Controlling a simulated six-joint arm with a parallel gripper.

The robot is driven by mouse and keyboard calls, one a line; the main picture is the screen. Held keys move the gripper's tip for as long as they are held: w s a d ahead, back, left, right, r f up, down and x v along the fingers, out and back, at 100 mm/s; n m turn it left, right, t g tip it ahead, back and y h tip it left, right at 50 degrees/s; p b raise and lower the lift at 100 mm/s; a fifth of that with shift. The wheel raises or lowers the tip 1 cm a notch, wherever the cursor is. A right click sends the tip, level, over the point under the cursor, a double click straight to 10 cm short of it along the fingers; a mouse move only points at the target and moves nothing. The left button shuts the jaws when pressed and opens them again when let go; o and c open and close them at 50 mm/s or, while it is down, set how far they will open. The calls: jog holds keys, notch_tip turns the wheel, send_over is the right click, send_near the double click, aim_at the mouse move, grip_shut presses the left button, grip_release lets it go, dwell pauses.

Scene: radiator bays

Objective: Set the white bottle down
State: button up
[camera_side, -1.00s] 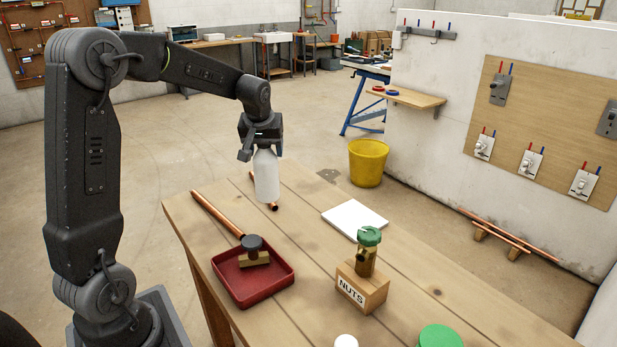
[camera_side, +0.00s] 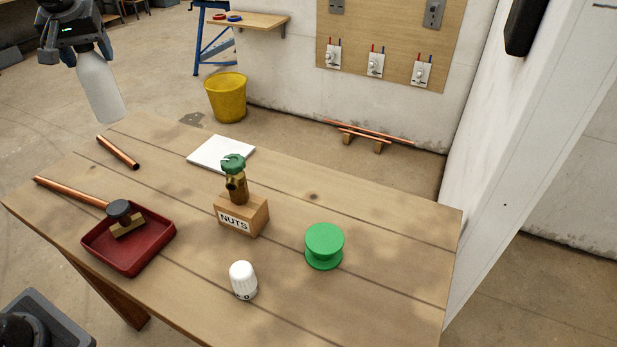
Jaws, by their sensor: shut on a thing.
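The white bottle (camera_side: 101,90) hangs from my gripper (camera_side: 76,45) at the upper left of the side view. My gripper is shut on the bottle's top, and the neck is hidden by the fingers. The bottle's bottom shows in front of the floor, just beyond the far left edge of the wooden table (camera_side: 313,197) in the picture. It appears clear of the table; its exact height I cannot tell. It leans slightly in the picture, with the tilted view.
The right side is clear.

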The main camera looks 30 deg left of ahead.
jog(key=w+d+m+t+h, duration=0.1)
jog(key=w+d+m+h, duration=0.2)
jog(key=d+m, duration=1.3)
jog(key=s+d+m+h, duration=0.1)
jog(key=s+d, duration=0.2)
jog(key=d, duration=0.7)
jog(key=s+d+h, duration=0.1)
jog(key=s+d, duration=0.3)
jog(key=d, duration=0.5)
jog(key=s+d+m+h, duration=0.1)
jog(key=s+d, duration=0.2)
jog(key=d, duration=0.7)
notch_tip(320, 180, down, 11)
jog(key=g, duration=0.1)
jog(key=s+d+f, duration=0.4)
jog(key=d+f, duration=0.7)
jog(key=shift+d, duration=0.25)
jog(key=shift+f, duration=0.1)
